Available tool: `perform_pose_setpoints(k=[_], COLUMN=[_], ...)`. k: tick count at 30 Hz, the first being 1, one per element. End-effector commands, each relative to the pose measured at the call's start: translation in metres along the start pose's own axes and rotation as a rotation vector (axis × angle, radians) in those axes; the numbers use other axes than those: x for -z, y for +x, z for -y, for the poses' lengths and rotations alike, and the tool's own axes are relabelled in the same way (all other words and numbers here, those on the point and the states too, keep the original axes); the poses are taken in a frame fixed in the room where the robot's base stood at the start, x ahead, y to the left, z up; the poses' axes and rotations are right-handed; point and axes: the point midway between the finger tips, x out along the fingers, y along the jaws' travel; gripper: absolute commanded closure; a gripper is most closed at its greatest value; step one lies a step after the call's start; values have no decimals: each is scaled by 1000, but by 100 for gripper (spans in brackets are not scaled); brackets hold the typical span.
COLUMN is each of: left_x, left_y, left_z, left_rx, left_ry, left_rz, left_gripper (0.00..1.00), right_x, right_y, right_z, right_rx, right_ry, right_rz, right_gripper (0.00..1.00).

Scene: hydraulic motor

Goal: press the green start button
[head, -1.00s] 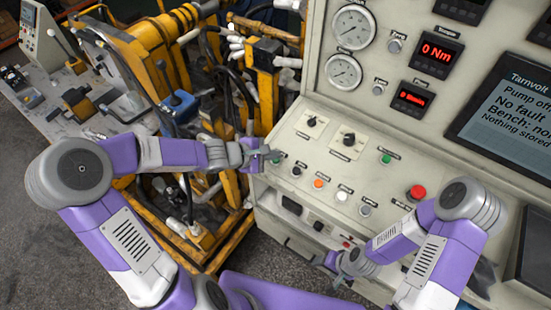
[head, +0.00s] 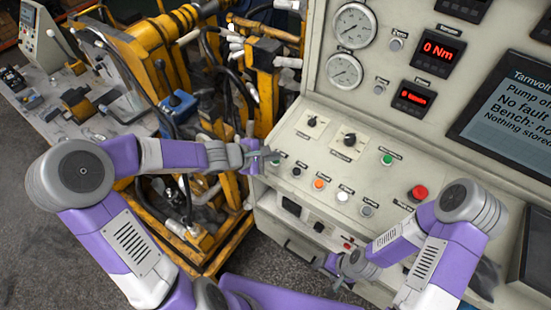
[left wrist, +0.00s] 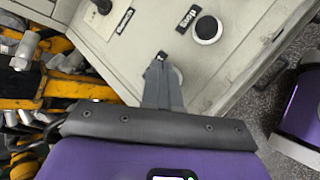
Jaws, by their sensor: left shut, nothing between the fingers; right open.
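A small green button (head: 276,161) sits at the left end of the lower row on the sloping control panel, partly covered by my left gripper. A second green button (head: 386,159) stands further right, clear of both grippers. Their labels are too small to read. My left gripper (head: 273,153) is shut and empty, its tips at the panel's left edge. In the left wrist view the shut fingers (left wrist: 160,62) lie over a pale round ring (left wrist: 179,76); contact cannot be told. My right gripper (head: 333,272) is open, low in front of the panel.
The panel also carries an orange button (head: 319,183), white buttons, knobs and a red mushroom button (head: 417,193). Gauges, red displays and a screen (head: 508,110) rise behind. Yellow machinery with hoses (head: 180,90) stands close on the left.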

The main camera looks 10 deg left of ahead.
Motion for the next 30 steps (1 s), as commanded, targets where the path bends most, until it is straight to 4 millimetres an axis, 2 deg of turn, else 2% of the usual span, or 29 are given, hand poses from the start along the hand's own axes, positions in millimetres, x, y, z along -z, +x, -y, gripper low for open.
perform_pose_setpoints(k=[17,30], left_x=[1,-6], left_y=[2,-10], left_z=[1,-7], left_rx=[1,0], left_ry=[1,1], left_rz=[0,-1], left_gripper=[100,100], right_x=[0,0], right_y=[3,-9], right_z=[-1,4], right_rx=[0,0], right_ry=[0,0], right_rz=[0,0], right_gripper=[35,35])
